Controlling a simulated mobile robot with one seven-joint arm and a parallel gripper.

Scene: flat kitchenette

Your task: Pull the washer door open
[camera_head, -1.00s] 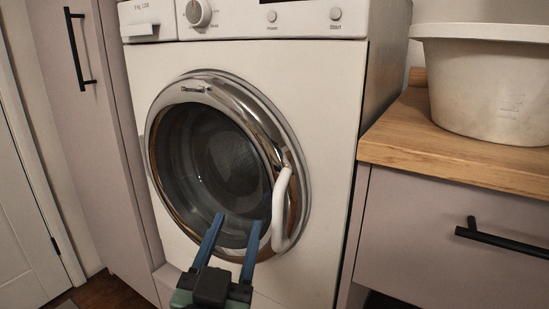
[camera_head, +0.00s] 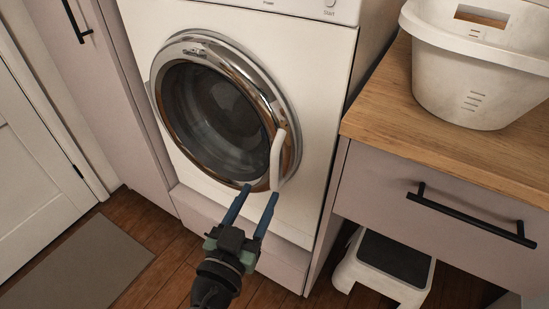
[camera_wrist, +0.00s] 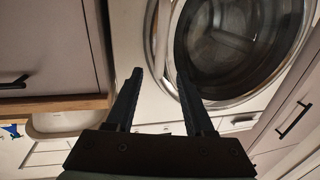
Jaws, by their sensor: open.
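The washer (camera_head: 318,85) is white, with a round door (camera_head: 217,110) that has a chrome rim and dark glass. The door looks closed. Its white curved handle (camera_head: 277,160) is on the right side of the rim. My gripper (camera_head: 260,189) is open and empty, its two blue fingers pointing at the lower right of the door, near the handle's lower end. I cannot tell whether a finger touches the handle. In the wrist view the two dark fingers of my gripper (camera_wrist: 158,72) are spread in front of the door rim (camera_wrist: 166,45), and part of the handle shows between them.
A wooden counter (camera_head: 375,110) with a white basket (camera_head: 465,85) stands right of the washer, above a drawer with a black handle (camera_head: 470,215). A white step stool (camera_head: 350,270) is under it. A grey mat (camera_head: 85,265) lies on the floor at left. A tall cabinet stands left.

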